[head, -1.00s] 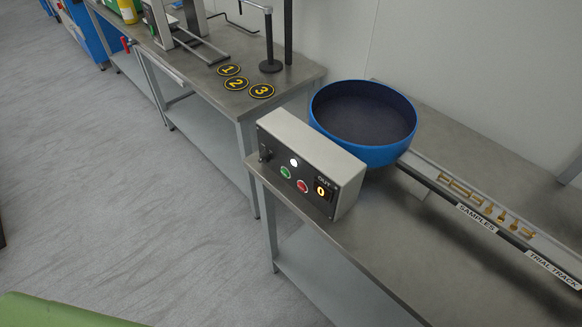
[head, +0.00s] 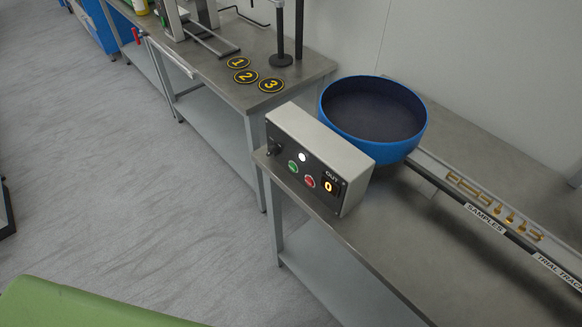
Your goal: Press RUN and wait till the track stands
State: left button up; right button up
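The grey control box (head: 320,155) stands on the near bench, beside the blue bowl. Its front panel has a green button (head: 293,167), a red button (head: 310,181), a lit white lamp (head: 302,157), a black knob (head: 274,151) and an OUT display (head: 328,186) reading 0. The button labels are too small to read. The blue bowl (head: 400,148) has a dark inside. The track (head: 445,178) runs from it to the right, with several brass pieces (head: 494,204) by the SAMPLES label and a TRIAL TRACK label further along. Neither gripper is in view.
A second bench (head: 225,93) at the back left carries round black discs numbered 1, 2 and 3 (head: 271,85) and a black stand (head: 281,60). A green surface (head: 85,305) fills the bottom left. The grey floor (head: 130,190) left of the benches is clear.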

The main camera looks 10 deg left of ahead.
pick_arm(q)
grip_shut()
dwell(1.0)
